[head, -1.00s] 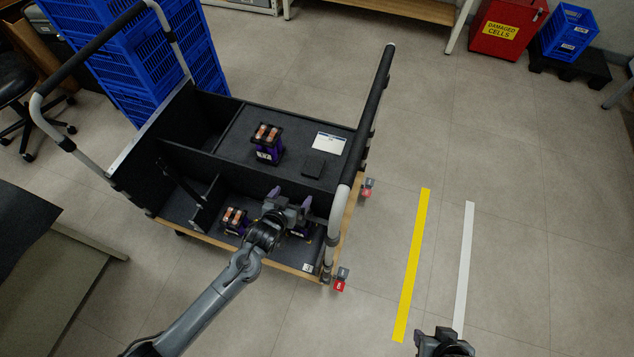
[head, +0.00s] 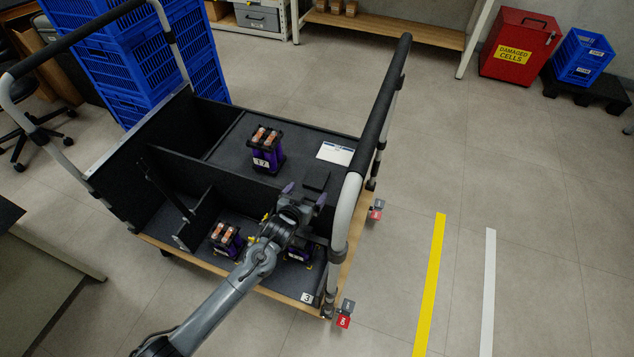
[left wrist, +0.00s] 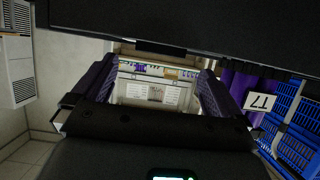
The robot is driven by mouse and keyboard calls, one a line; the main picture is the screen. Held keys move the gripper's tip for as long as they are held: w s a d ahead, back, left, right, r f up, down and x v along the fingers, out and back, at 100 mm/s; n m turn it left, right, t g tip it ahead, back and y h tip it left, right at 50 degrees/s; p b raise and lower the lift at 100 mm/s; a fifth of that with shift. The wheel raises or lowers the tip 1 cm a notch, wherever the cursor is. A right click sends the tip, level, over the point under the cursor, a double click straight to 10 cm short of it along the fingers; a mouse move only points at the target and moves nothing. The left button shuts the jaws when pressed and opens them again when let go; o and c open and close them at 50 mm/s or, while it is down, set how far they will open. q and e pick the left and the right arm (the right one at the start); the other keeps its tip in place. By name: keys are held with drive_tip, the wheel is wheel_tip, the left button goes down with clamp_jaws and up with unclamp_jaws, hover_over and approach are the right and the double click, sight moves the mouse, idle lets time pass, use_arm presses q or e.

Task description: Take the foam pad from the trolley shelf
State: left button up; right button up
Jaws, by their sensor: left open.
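The foam pad is a small flat black square (head: 316,180) on the trolley's raised dark shelf (head: 225,150) in the head view, just beyond my left gripper. My left gripper (head: 304,195) is open and empty, with its purple-tipped fingers spread near the pad's close edge. I cannot tell whether they touch it. In the left wrist view the fingers (left wrist: 153,88) stand apart, and the scene appears upside down. A thin dark block under the dark surface at the top there may be the pad, but I cannot be sure. My right gripper is not in view.
A purple cell module (head: 265,150) labelled 17 stands left of the pad; a white card (head: 336,153) lies behind it. Purple modules (head: 227,238) sit in the lower front bay. The trolley's black handle (head: 383,105) rises on the right. Blue crates (head: 130,60) stand behind.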

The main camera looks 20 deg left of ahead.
sight(314, 183)
use_arm(q)
drive_tip(key=shift+w+f+b, duration=0.4)
drive_tip(key=shift+w+b, duration=0.1)
drive_tip(key=shift+w, duration=0.05)
drive_tip(key=b+x, duration=0.3)
drive_tip(key=shift+w, duration=0.35)
drive_tip(key=shift+w+f+b, duration=0.1)
drive_tip(key=shift+w+b, duration=0.25)
drive_tip(key=shift+w, duration=0.05)
drive_tip(key=shift+d, duration=0.1)
drive_tip(key=shift+s, duration=0.1)
drive_tip(key=shift+c, duration=0.3)
drive_tip(key=c, duration=0.9)
